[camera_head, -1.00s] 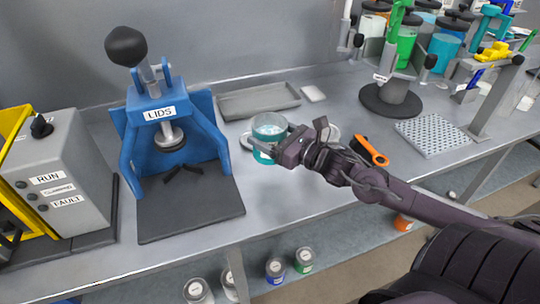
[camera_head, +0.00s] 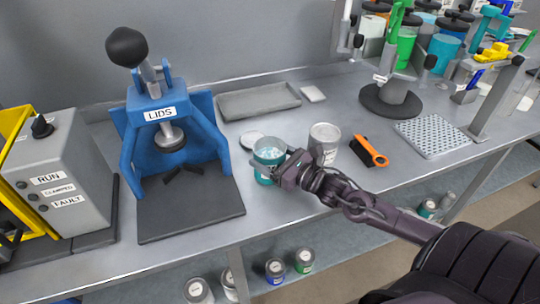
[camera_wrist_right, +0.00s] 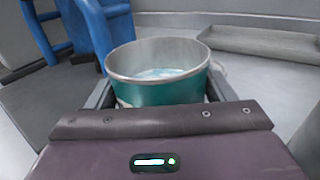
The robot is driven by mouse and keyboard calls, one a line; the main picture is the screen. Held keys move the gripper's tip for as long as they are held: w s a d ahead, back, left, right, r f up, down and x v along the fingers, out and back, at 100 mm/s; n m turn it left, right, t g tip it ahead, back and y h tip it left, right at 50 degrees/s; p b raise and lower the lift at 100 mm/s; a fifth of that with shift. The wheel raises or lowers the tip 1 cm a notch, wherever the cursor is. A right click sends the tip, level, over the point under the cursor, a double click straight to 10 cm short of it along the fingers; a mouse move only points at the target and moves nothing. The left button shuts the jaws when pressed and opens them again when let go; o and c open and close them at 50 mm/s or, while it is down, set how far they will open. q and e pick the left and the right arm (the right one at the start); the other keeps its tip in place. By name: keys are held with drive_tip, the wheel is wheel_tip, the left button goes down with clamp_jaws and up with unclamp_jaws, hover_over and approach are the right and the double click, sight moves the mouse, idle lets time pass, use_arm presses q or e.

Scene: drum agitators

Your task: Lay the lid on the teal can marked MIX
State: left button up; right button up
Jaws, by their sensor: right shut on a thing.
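The teal can (camera_head: 265,158) is open at the top, with pale blue-white contents and a clear or grey upper rim. It also fills the middle of the right wrist view (camera_wrist_right: 160,95). My right gripper (camera_head: 272,174) is shut on it, one finger on each side. I cannot tell whether the can's base touches the bench, and no MIX marking is readable. A pale round disc, apparently the lid (camera_head: 250,138), lies on the bench just behind and left of the can. My left gripper is not in view.
A blue press marked LIDS (camera_head: 160,112) stands left of the can. A grey-white can (camera_head: 324,140) and an orange-handled brush (camera_head: 370,151) are to the right. An empty grey tray (camera_head: 258,101) lies behind. The bench in front of the can is clear.

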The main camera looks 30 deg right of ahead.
drive_tip(key=o, duration=1.4)
drive_tip(key=shift+f, duration=0.1)
drive_tip(key=shift+r, duration=0.25)
drive_tip(key=shift+s+d+f, duration=0.1)
drive_tip(key=shift+s+f, duration=0.15)
drive_tip(key=shift+s, duration=0.05)
drive_tip(key=v, duration=1.1)
drive_tip(key=shift+s+d+r, duration=0.1)
drive_tip(key=shift+s+r, duration=0.05)
drive_tip(key=shift+r, duration=0.05)
